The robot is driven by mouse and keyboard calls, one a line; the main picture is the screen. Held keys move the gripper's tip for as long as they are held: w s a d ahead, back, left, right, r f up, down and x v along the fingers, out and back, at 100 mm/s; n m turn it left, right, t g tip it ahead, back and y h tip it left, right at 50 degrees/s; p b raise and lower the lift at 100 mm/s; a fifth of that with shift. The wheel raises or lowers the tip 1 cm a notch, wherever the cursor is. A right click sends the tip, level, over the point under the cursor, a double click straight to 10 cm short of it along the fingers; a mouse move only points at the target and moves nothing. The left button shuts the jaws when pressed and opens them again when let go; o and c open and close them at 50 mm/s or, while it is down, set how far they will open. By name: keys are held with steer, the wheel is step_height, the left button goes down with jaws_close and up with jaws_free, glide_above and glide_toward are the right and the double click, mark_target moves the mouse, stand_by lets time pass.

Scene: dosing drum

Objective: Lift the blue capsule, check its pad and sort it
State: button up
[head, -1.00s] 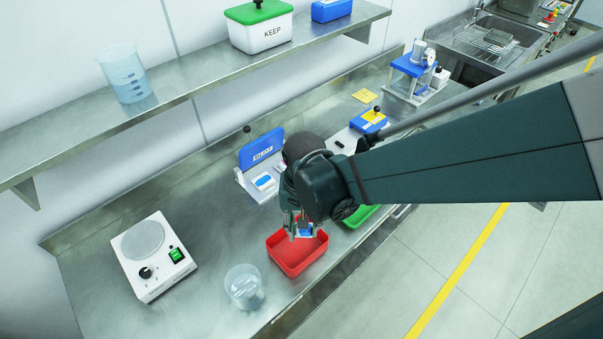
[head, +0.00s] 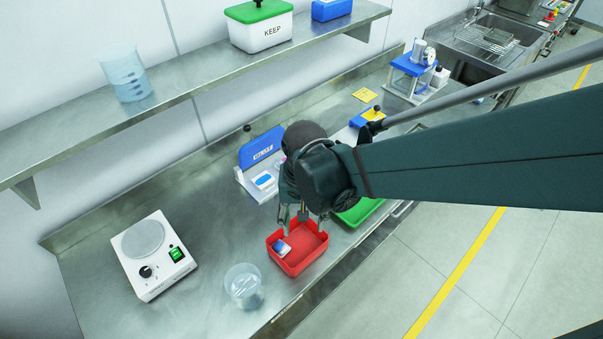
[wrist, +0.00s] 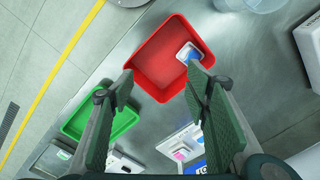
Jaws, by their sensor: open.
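The blue capsule (head: 283,247), a small blue and white block, lies in the red tray (head: 308,262) against its left side. In the wrist view the capsule (wrist: 189,53) sits near the tray's right wall, just beyond my right-hand finger, and its pad cannot be made out. My gripper (head: 303,214) is open and empty above the red tray. Its spread fingers (wrist: 160,85) reach over the tray's near edge in the wrist view, apart from the capsule.
A green tray (head: 360,212) stands right of the red one, partly hidden by my arm. A clear beaker (head: 244,288) stands close to its left. A blue-backed stand (head: 261,150) is behind, and a white hotplate device (head: 154,262) is at left. Bench between them is clear.

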step_height(320, 180, up, 10)
steer(key=shift+f, duration=0.15)
stand_by(0.6)
steer(key=shift+d, duration=0.1)
stand_by(0.8)
steer(key=d+r+t+b, duration=0.2)
steer(key=d+t+b, duration=0.3)
steer(key=d, duration=1.8)
steer(key=shift+s+d+t, duration=0.25)
steer(key=shift+s+t, duration=0.2)
steer(key=shift+t, duration=0.65)
